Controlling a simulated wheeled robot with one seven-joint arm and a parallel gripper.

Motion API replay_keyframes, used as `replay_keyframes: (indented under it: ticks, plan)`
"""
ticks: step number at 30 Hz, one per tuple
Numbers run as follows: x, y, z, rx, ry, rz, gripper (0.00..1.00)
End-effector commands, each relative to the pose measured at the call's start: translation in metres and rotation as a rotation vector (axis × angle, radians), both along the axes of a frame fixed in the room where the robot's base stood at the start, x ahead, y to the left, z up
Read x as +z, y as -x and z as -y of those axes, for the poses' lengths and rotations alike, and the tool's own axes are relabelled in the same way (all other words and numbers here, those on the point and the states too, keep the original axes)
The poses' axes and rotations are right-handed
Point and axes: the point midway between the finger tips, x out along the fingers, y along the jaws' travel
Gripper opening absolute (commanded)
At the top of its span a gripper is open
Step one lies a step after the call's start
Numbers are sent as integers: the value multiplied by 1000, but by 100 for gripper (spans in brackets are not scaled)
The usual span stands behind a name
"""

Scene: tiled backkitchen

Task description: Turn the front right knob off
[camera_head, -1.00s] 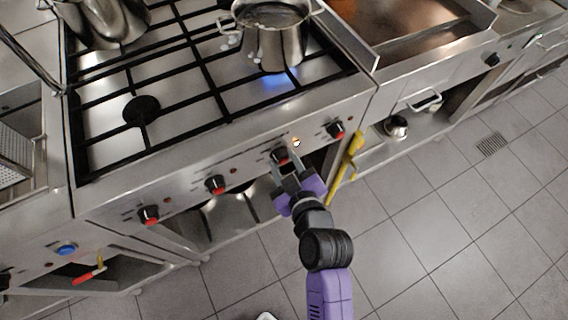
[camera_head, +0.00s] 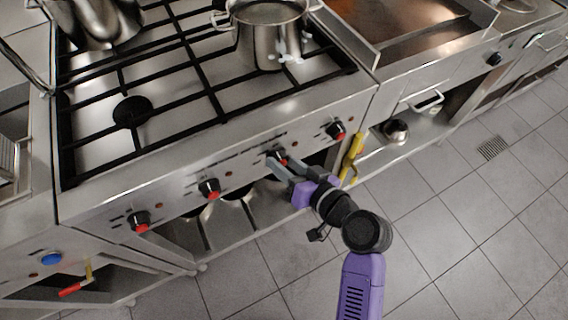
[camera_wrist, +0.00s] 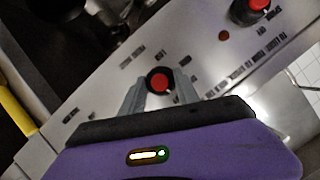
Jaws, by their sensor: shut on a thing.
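The stove's front panel carries a row of black knobs with red marks. My gripper (camera_head: 277,162) is shut on the third knob from the left (camera_head: 280,155). In the wrist view the red face of this knob (camera_wrist: 160,83) sits between my two grey fingers (camera_wrist: 158,92). The fingers hide part of its sides.
Other knobs are at the panel's far left (camera_head: 138,221), left of my gripper (camera_head: 209,188) and right of it (camera_head: 336,129). A yellow handle (camera_head: 353,157) stands out below the panel on the right. Tiled floor (camera_head: 450,215) in front is free.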

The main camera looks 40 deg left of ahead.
Motion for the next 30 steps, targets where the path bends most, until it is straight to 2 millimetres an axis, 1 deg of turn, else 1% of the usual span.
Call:
replay_keyframes:
  ticks: [1, 9, 24, 25, 27, 28, 30]
  plan:
    - [-3, 0, 1, 1, -6, -24, 0]
    - [-3, 0, 1, 1, -35, -98, 0]
    - [-3, 1, 1, 2, -41, -114, 0]
    - [-3, 1, 1, 2, -41, -114, 43]
    - [-3, 1, 0, 1, -42, -113, 57]
    - [-3, 1, 0, 2, -41, -113, 59]
    - [-2, 0, 0, 1, -42, -112, 59]
